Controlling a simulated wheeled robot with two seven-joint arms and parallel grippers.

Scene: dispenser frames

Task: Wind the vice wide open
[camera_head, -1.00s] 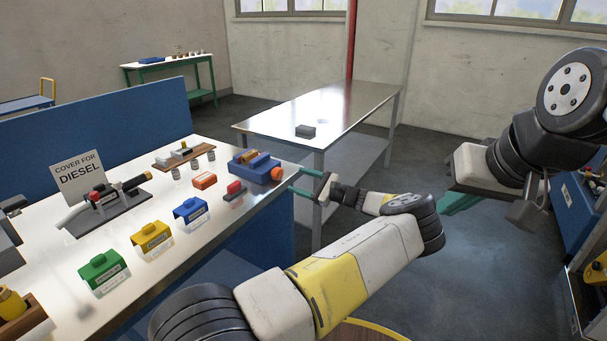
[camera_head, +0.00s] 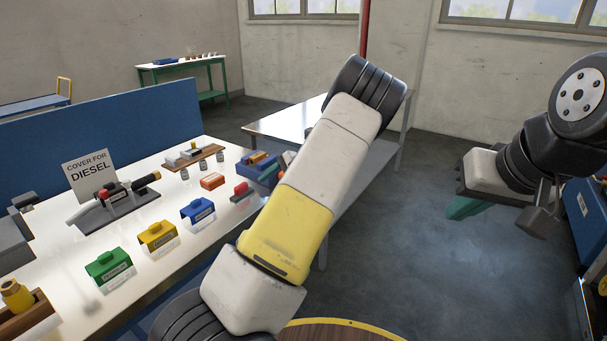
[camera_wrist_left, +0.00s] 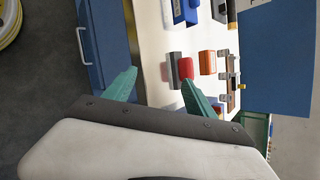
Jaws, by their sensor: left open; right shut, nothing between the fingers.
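The left gripper is mostly hidden behind that forearm there. In the left wrist view the left gripper (camera_wrist_left: 160,95) is open, its two teal fingers well apart and nothing held. My right gripper (camera_head: 466,207) is shut and empty, off to the right over open floor.
On the white table (camera_head: 190,235) stand green (camera_head: 108,265), yellow (camera_head: 157,236) and blue (camera_head: 198,209) covers, an orange box (camera_head: 212,181) and a diesel sign (camera_head: 88,172). A steel table (camera_head: 275,125) stands behind.

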